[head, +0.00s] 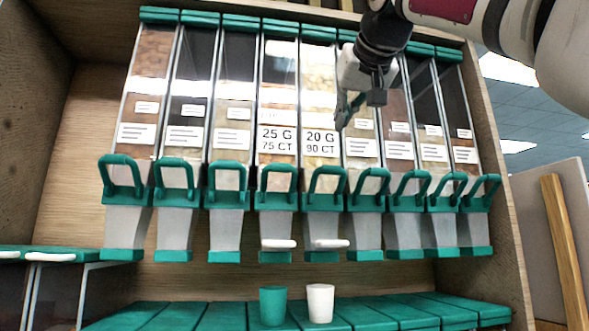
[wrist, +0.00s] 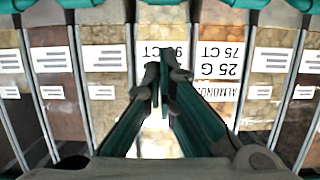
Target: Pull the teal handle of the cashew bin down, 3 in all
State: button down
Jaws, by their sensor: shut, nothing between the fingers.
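The bin labelled "20 G 90 CT" (head: 320,85) holds pale pieces and stands mid-row in the head view. No cashew name is readable; its neighbour on the left is the "25 G 75 CT" bin (head: 278,100), whose label reads almonds in the wrist view (wrist: 225,80). The teal handle (head: 327,170) of the "20 G 90 CT" bin is a raised loop at the bin's lower front, like its neighbours. My gripper (head: 342,122) is shut and empty, above and slightly right of that handle, apart from it. In the wrist view, the closed fingertips (wrist: 160,76) partly cover the label.
Similar bins with teal handles stand close on both sides. A teal cup (head: 273,306) and a white cup (head: 320,303) stand on the teal ledge (head: 225,317) below. The wooden cabinet side (head: 503,215) bounds the row at right. Space in front of the bins looks clear.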

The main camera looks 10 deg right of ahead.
jog(key=shift+s+a+r, duration=0.1)
jog(key=shift+r, duration=0.45)
jog(key=p, duration=0.2)
send_over(333, 167)
jog(key=w, duration=0.3)
jog(key=f, duration=0.2)
jog(key=shift+s+f, duration=0.2)
jog(key=shift+f, duration=0.1)
jog(key=shift+s+f, duration=0.3)
jog(key=shift+s, duration=0.05)
jog(key=shift+s+f, duration=0.45)
jog(key=shift+f, duration=0.25)
jog(key=shift+s+f, duration=0.4)
jog(key=shift+f, duration=0.25)
jog(key=shift+f+t+b, duration=0.25)
jog(key=shift+t+b, duration=0.15)
jog(key=shift+b, duration=0.5)
